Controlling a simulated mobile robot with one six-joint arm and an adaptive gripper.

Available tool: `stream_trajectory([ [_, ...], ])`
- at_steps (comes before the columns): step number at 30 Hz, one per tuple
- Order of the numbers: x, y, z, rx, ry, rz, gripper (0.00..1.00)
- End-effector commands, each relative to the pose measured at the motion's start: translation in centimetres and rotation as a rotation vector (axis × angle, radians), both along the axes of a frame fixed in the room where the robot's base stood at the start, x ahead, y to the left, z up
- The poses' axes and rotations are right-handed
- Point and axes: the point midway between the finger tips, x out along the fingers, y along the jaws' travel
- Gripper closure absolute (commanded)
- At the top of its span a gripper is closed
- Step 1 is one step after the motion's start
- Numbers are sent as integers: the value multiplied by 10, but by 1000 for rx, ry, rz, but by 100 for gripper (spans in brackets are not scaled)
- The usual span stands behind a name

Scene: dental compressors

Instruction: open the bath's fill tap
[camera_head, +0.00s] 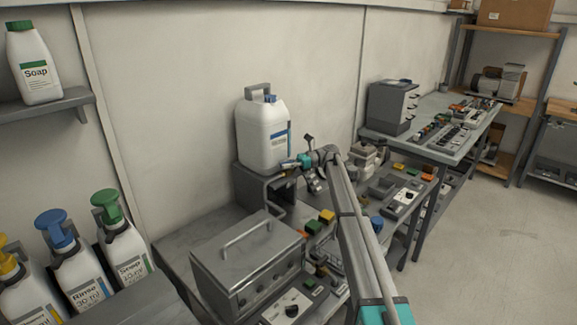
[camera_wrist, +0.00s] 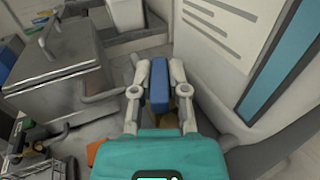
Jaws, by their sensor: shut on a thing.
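The bath's fill tap shows in the wrist view as a blue handle (camera_wrist: 159,84) with a bit of brass beside it. My gripper (camera_wrist: 159,68) has a finger on each side of the blue handle and is shut on it. In the head view my gripper (camera_head: 294,163) is at the lower front of a white jerrycan (camera_head: 262,135) and hides most of the tap. The jerrycan stands on a grey stand (camera_head: 250,183). The bath (camera_head: 240,262) is a grey metal box with a lid and a bar handle, below and in front of the stand.
Pump bottles (camera_head: 120,240) stand at the lower left, and a soap bottle (camera_head: 35,65) is on a wall shelf. Coloured blocks and a switch box (camera_head: 288,308) crowd the bench beside the bath. The floor (camera_head: 500,240) at the right is clear.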

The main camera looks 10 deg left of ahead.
Motion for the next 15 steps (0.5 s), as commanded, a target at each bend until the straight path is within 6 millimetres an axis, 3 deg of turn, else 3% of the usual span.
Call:
stream_trajectory([
  [14,-3,3,0,-2,0,24,100],
  [15,-3,3,0,-2,0,24,75],
])
